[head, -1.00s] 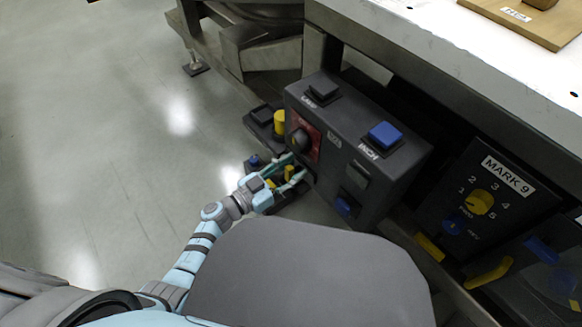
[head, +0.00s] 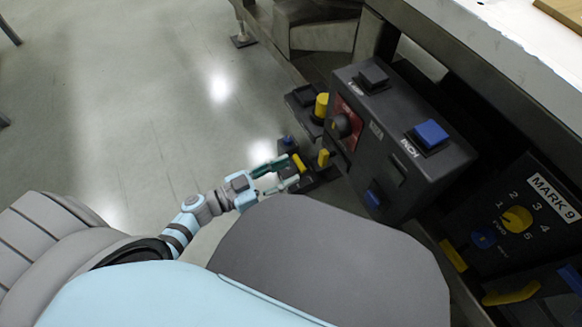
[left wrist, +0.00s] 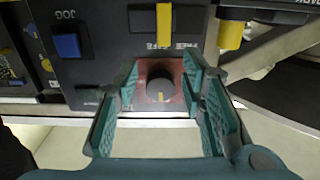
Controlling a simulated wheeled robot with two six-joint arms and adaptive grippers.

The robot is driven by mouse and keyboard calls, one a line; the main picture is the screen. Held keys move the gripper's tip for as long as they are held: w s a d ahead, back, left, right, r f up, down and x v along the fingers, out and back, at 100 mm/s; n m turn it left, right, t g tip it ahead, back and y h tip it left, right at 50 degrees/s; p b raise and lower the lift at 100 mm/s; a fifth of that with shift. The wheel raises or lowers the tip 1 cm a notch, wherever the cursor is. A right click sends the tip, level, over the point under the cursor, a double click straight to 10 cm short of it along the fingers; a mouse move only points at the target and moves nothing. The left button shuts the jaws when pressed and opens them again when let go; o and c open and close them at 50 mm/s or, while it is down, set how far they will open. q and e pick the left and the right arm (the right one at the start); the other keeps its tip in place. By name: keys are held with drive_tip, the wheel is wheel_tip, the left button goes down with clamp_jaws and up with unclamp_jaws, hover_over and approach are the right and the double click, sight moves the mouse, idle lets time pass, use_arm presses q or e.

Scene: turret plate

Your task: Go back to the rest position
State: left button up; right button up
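My left gripper (head: 283,173) is low in the middle of the head view, at the end of my pale blue left arm. Its two green fingers are apart with nothing between them, near small yellow levers left of the dark control box (head: 448,165). In the left wrist view the left gripper (left wrist: 162,82) is also open. A dark round knob (left wrist: 160,90) on a red plate shows beyond and between its fingers, apart from them. My right gripper is in neither view.
The control box has a blue button (head: 431,134) and a dark knob (head: 342,125) on red. A yellow cylinder (head: 321,106) stands beside it. The MARK 9 panel (head: 520,215) is at right, under the white tabletop (head: 500,40). Open floor (head: 130,100) lies left.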

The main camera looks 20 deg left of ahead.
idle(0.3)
